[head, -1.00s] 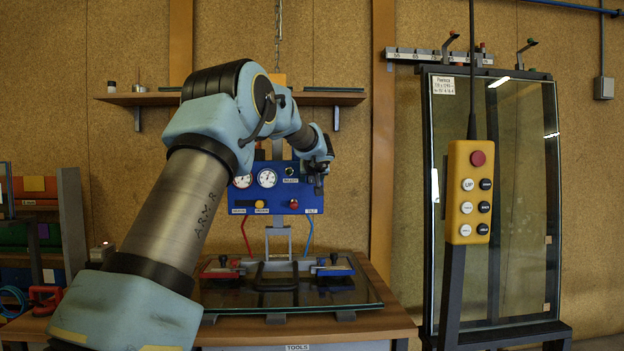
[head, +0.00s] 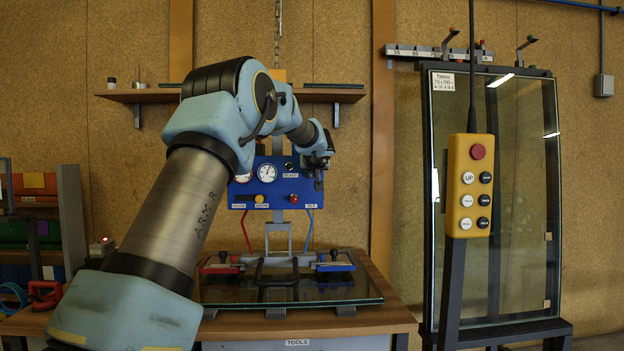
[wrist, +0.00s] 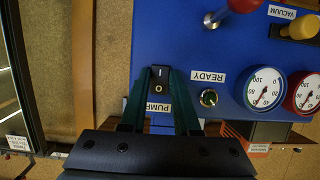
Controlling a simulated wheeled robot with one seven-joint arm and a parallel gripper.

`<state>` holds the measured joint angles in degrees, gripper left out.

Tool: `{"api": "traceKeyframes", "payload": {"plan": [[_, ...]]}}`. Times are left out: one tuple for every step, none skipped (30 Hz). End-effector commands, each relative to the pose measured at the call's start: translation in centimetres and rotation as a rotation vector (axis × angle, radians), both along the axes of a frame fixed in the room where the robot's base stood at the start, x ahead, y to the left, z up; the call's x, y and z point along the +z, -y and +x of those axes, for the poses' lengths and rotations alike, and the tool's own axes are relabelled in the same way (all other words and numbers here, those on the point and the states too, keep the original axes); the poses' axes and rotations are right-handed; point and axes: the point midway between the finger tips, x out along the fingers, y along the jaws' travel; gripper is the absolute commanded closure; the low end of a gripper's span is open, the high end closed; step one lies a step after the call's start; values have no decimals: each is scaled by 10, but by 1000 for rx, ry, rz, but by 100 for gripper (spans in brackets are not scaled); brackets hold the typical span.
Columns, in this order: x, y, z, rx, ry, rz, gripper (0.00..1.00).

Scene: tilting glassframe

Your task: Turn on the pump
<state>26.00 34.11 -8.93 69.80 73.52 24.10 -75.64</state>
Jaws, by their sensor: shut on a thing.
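The pump switch (wrist: 159,80) is a small black rocker marked I and O, with a PUMP label (wrist: 157,107) beside it, at the edge of the blue control panel (wrist: 180,45). In the wrist view my gripper (wrist: 160,72) has its two dark green fingers closed in on both sides of the switch. Which side of the rocker is pressed in, I cannot tell. In the head view my gripper (head: 318,182) is at the right edge of the panel (head: 248,186), and the switch is hidden there.
A green READY lamp (wrist: 208,97), two gauges (wrist: 265,88), a red-knobbed lever (wrist: 243,5) and a yellow VACUUM knob (wrist: 303,26) are close by on the panel. A yellow pendant (head: 469,205) hangs at the right before a glass rack (head: 437,80). The lifting frame stands over glass on the bench (head: 390,322).

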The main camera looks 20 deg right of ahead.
Motion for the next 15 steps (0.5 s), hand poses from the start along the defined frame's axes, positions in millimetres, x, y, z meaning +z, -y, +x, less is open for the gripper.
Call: {"api": "traceKeyframes", "payload": {"plan": [[-8, 0, 0, -1, 14, -2, 100], [-8, 0, 0, -1, 21, -3, 100], [-8, 0, 1, -1, 30, -5, 100], [-8, 0, 1, -1, 36, -6, 100], [-8, 0, 1, -1, 42, -7, 100], [-8, 0, 1, -1, 50, -10, 100], [-8, 1, 1, -1, 56, -11, 100], [-8, 1, 0, -2, 63, -12, 100], [-9, 1, 0, -2, 71, -14, 100], [-9, 1, 0, -2, 77, -14, 100], [-9, 1, 0, -2, 84, -15, 100], [-10, 0, 1, -2, 91, -17, 100], [-10, 0, 1, -2, 98, -18, 100], [-10, 0, 1, -2, 105, -20, 100], [-10, 0, 1, -2, 114, -22, 100]]}}
